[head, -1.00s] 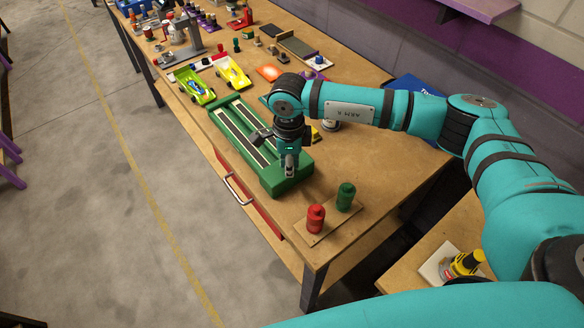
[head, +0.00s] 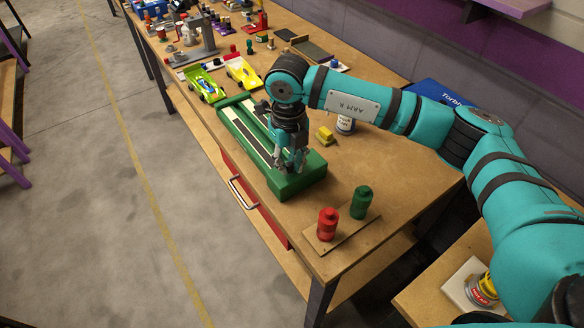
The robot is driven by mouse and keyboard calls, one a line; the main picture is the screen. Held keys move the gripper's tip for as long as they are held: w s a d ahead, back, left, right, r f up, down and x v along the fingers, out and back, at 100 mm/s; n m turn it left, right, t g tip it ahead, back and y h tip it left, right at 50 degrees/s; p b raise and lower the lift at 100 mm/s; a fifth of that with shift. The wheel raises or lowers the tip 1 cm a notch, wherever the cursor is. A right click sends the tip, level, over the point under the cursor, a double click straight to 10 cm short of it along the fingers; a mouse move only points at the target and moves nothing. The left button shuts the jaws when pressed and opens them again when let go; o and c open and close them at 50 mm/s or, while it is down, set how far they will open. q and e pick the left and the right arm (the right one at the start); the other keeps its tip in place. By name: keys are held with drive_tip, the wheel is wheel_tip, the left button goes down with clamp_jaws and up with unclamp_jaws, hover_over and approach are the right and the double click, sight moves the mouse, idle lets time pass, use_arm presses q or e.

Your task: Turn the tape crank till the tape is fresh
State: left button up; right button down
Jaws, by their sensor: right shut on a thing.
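A long green box (head: 285,186) with two pale strips along its top lies on the workbench. My right gripper (head: 297,167) points down over its near end. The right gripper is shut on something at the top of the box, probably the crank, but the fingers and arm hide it. The tape's condition is too small to tell. My left gripper does not show.
A yellow block (head: 325,136) and a white can (head: 345,124) sit behind the arm. A green car (head: 205,85) and a yellow car (head: 242,73) stand beyond the box.

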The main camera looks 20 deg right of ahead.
drive_tip(key=m+b, duration=0.1)
drive_tip(key=m, duration=0.1)
drive_tip(key=w+m+b, duration=0.1)
drive_tip(key=m, duration=0.1)
drive_tip(key=shift+w+a+m, duration=0.15)
drive_tip(key=shift+a+m, duration=0.05)
drive_tip(key=shift+m, duration=0.1)
drive_tip(key=shift+w+r+m+b, duration=0.1)
drive_tip(key=shift+w+m+b, duration=0.15)
drive_tip(key=shift+m, duration=0.55)
drive_tip(key=shift+w+f+m+b, duration=0.1)
drive_tip(key=shift+m+b, duration=0.15)
drive_tip(key=shift+m, duration=0.55)
drive_tip(key=shift+w+r+m+b, duration=0.1)
drive_tip(key=shift+w+m+b, duration=0.15)
drive_tip(key=shift+m, duration=0.55)
drive_tip(key=c, duration=1.2)
unclamp_jaws()
drive_tip(key=shift+s, duration=0.1)
drive_tip(key=shift+c, duration=0.2)
wheel_tip(320, 180, up, 12)
